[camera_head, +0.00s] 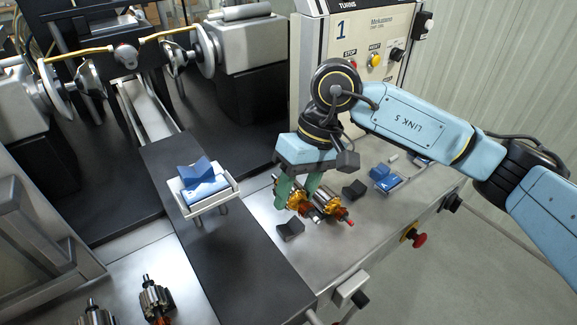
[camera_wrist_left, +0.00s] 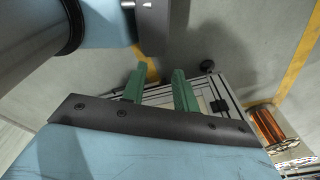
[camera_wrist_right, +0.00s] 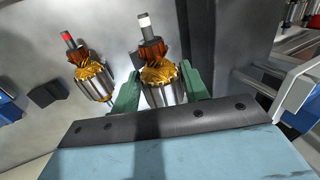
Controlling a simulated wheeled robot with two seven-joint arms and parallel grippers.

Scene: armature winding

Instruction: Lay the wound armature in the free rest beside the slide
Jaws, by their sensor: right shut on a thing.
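In the head view my right gripper (camera_head: 298,200) points down over the bench right of the slide (camera_head: 205,235). It is shut on an armature with orange windings and a white tip (camera_wrist_right: 162,78). The green fingers flank its core in the right wrist view. A second armature with a red tip (camera_wrist_right: 94,78) lies just beside it; it also shows in the head view (camera_head: 329,202). Black rest blocks (camera_head: 290,230) (camera_head: 354,190) stand near both. Whether the held armature touches a rest is hidden. My left gripper (camera_wrist_left: 159,78) is open and empty in the left wrist view.
The slide's white carriage (camera_head: 228,192) carries an empty blue V-block (camera_head: 203,178). Another blue block (camera_head: 383,178) stands at the bench's right. Two armatures (camera_head: 153,298) (camera_head: 95,314) lie at the lower left. A control box (camera_head: 345,40) rises behind my right arm.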

